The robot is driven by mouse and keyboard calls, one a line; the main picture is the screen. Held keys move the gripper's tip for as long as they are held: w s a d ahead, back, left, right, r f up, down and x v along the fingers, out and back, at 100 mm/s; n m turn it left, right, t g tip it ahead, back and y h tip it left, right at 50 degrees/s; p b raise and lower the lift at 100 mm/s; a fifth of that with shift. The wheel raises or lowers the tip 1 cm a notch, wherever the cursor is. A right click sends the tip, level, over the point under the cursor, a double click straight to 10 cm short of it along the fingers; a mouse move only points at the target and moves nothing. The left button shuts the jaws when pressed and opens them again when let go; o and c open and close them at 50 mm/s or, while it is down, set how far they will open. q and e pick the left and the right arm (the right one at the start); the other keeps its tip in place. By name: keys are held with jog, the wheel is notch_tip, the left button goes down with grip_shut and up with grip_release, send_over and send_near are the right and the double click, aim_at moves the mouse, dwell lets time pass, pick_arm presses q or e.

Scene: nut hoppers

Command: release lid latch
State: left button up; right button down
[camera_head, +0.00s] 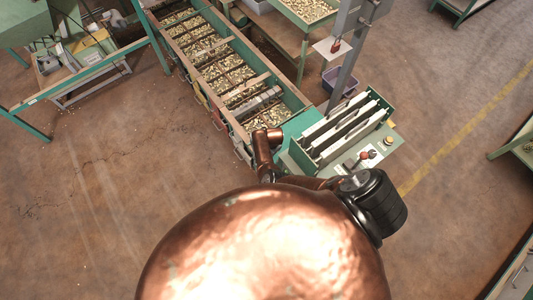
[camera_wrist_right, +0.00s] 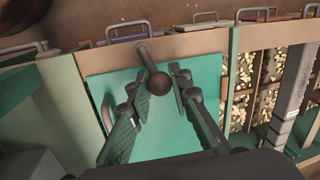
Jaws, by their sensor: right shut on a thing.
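In the right wrist view, a latch handle (camera_wrist_right: 147,57) is a grey rod ending in a round brown knob (camera_wrist_right: 158,84). It stands out over a flat green lid panel (camera_wrist_right: 95,68). My right gripper (camera_wrist_right: 163,88) has its two fingers on either side of the knob and is shut on it. In the head view, my copper arm reaches to the near end of the long green hopper (camera_head: 292,124) and hides the gripper and latch. My left gripper is in neither view.
The hopper's compartments (camera_head: 224,70) hold many brass nuts. A green control box with upright white plates (camera_head: 345,128) and a red-knobbed lever (camera_head: 363,155) stands close right of my arm. Green tables stand around. The floor (camera_head: 90,190) at left is clear.

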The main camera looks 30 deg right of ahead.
jog(key=n, duration=0.2)
jog(key=shift+w+a+n+y, duration=0.1)
jog(key=shift+w+n+y, duration=0.2)
jog(key=shift+n, duration=0.1)
jog(key=n, duration=0.3)
jog(key=w+a+n, duration=0.1)
jog(key=shift+g+y, duration=0.3)
jog(key=shift+g, duration=0.1)
jog(key=n, duration=0.2)
jog(key=a+n, duration=0.1)
jog(key=n, duration=0.1)
jog(key=shift+w+g, duration=0.15)
jog(key=shift+g, duration=0.15)
jog(key=shift+a+n+g+y+b, duration=0.15)
jog(key=shift+a+n+b, duration=0.1)
jog(key=shift+n, duration=0.6)
jog(key=shift+a+n+g+y+b, duration=0.1)
jog(key=shift+a+n+g+y, duration=0.1)
jog(key=shift+n, duration=0.65)
jog(key=shift+a, duration=0.1)
jog(key=c, duration=1.7)
grip_release()
jog(key=shift+c, duration=0.2)
